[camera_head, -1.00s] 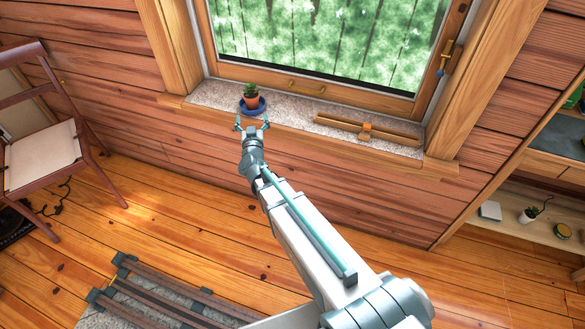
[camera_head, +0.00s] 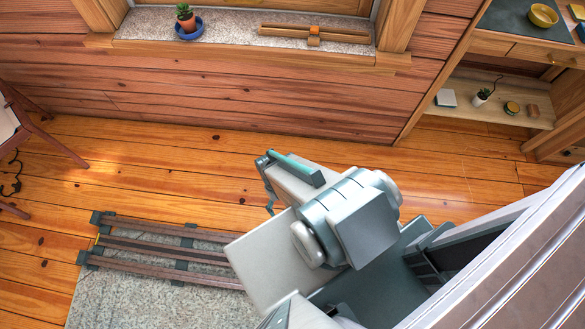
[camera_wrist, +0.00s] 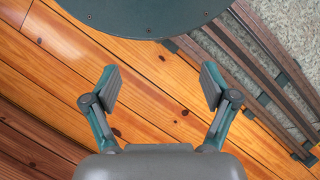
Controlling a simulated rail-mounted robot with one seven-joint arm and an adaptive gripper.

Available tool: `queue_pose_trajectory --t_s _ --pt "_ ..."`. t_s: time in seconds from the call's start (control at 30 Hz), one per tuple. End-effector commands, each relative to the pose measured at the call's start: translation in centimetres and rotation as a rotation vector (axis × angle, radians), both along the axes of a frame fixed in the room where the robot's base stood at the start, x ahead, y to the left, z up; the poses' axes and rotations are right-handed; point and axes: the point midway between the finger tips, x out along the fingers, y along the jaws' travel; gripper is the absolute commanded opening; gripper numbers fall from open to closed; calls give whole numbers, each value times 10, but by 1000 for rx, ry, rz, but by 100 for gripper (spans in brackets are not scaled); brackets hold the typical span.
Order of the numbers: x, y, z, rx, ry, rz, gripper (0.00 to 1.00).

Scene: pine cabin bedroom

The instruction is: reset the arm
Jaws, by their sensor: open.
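My gripper (camera_wrist: 157,90) is open and empty in the wrist view, with its two fingers apart over the plank floor (camera_wrist: 160,75).
A wooden piece (camera_head: 315,34) lies on the sill. A chair (camera_head: 45,135) stands at left, shelves (camera_head: 510,115) at right. Floor below the window is clear.

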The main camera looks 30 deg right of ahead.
Motion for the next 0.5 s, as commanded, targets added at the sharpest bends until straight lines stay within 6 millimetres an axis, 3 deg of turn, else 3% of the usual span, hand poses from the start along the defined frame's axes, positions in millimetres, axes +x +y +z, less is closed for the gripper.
queue_pose_trajectory --t_s 0.03,0.17,0.5 --pt "-19 -5 4 -19 58 -3 85" --pt "-44 -12 9 -54 145 -8 85" --pt "-47 -13 12 -59 158 -8 85"
